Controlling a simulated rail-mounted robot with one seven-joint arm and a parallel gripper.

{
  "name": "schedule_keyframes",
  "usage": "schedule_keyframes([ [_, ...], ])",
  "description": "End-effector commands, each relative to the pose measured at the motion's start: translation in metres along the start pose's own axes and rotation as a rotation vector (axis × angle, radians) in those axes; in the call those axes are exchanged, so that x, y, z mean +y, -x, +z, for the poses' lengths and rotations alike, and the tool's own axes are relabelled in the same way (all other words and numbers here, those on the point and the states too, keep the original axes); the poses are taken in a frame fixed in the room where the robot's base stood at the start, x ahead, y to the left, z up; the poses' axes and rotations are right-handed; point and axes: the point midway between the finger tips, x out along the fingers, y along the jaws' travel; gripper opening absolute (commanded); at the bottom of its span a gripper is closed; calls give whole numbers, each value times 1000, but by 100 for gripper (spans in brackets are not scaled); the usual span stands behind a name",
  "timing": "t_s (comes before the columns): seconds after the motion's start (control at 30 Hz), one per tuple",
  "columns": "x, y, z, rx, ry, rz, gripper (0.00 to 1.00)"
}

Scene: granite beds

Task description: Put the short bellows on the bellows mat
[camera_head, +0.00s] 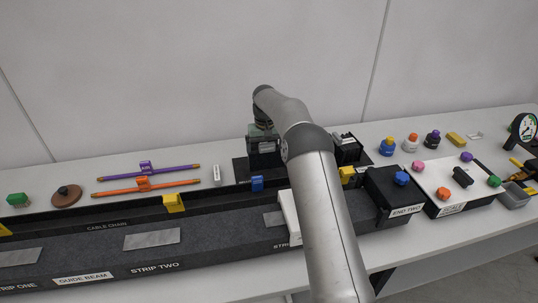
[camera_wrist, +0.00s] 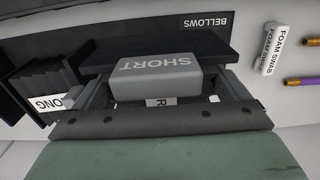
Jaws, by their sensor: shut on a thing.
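My gripper (camera_wrist: 163,92) is shut on the short bellows, a dark grey block marked SHORT (camera_wrist: 158,78) between the two fingers in the wrist view. In the head view my gripper (camera_head: 264,143) is at the back of the bench, behind the beam, and partly hides what it holds. The black bellows mat (camera_wrist: 212,38), marked BELLOWS, lies below and beyond the block; it also shows in the head view (camera_head: 241,171). I cannot tell whether the block touches the mat. The long bellows (camera_wrist: 38,82), dark and pleated, stands on the left in the wrist view.
A foam swab (camera_wrist: 272,50) lies beside the mat, near purple (camera_head: 146,170) and orange (camera_head: 145,185) rods. The long granite beam (camera_head: 200,240) runs across the front. A scale (camera_head: 443,178) and several coloured knobs are to the right. My arm covers part of the beam.

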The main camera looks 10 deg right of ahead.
Motion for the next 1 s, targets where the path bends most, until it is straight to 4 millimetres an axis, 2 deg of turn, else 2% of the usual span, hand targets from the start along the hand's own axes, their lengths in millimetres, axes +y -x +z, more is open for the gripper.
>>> schedule_keyframes([
  [0.27,13,-17,-8,0,0,0,69],
  [0.5,13,-47,-8,0,1,1,69],
  [0.87,13,-53,-8,1,0,1,69],
  [0.9,13,-51,-8,1,1,1,100],
  [1.0,13,-51,-8,1,1,1,100],
])
